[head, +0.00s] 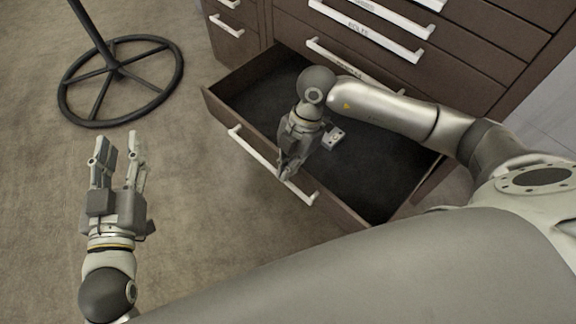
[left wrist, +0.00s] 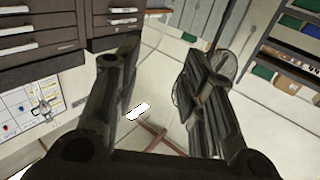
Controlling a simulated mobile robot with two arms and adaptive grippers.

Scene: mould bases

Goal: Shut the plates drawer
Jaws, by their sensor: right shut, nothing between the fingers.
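The open drawer (head: 345,211) at the bottom of the brown cabinet is pulled well out, with a dark inside and a long pale handle (head: 258,152) on its front. I cannot read a label on it. My right gripper (head: 284,176) is shut and empty, pointing down at the drawer front close to the handle; I cannot tell if it touches. My left gripper (head: 117,150) is open and empty over the floor, left of the drawer. Its fingers (left wrist: 160,85) stand apart in the left wrist view.
Shut drawers with pale handles (head: 365,65) are above and left of the open one. A dark round stand base (head: 122,80) is on the floor at the upper left. Floor in front of the drawer is clear. Shelves with bins (left wrist: 290,80) show in the left wrist view.

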